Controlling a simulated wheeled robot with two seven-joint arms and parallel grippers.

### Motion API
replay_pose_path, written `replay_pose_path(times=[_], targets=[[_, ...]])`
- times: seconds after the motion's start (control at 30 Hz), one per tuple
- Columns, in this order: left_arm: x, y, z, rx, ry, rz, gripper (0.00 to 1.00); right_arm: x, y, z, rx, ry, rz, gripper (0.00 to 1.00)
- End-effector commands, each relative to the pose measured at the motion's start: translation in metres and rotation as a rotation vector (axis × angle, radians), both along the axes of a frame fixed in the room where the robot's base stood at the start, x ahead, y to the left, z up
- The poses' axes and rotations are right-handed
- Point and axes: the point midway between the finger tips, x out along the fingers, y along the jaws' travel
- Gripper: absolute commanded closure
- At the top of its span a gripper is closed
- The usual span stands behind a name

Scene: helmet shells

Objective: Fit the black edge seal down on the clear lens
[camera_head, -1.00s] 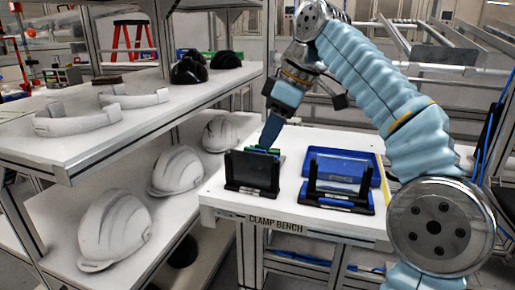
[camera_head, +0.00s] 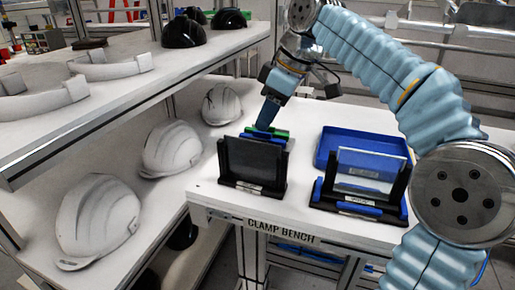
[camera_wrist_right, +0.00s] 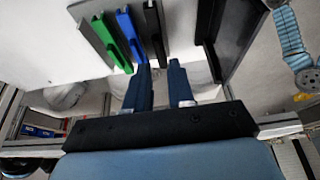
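The clear lens (camera_head: 370,170) stands upright in a black holder with blue parts at the right of the bench. The black edge seal appears to be the black strip (camera_wrist_right: 153,28) beside a blue strip (camera_wrist_right: 130,32) and a green strip (camera_wrist_right: 108,42) in the right wrist view. My right gripper (camera_wrist_right: 158,64) is open and points at these strips. The black strip's near end shows between its fingertips; I cannot tell whether they touch it. In the head view my right gripper (camera_head: 266,122) is behind a dark upright panel (camera_head: 252,163), which hides much of the strips. My left gripper is not in view.
A blue tray (camera_head: 335,137) lies behind the lens holder. The clamp bench (camera_head: 300,200) has bare surface between the dark panel and the lens holder. White helmet shells (camera_head: 98,220) sit on the lower shelf at left, black ones (camera_head: 184,32) on the upper shelf.

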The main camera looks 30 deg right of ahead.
Motion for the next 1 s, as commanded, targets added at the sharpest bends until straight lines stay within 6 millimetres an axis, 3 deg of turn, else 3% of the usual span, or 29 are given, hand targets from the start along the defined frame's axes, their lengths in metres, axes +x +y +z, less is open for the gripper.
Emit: replay_pose_path(times=[0.4,0.7,0.87,1.0], targets=[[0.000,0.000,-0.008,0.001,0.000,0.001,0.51,0.017,0.012,-0.048,0.000,0.003,0.001,0.77],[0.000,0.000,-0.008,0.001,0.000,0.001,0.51,0.019,0.014,-0.054,0.001,0.001,0.000,0.77],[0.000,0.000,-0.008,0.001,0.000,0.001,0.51,0.019,0.014,-0.054,0.000,0.000,0.000,1.00],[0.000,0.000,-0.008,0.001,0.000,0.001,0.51,0.019,0.014,-0.053,0.000,0.000,0.000,1.00]])
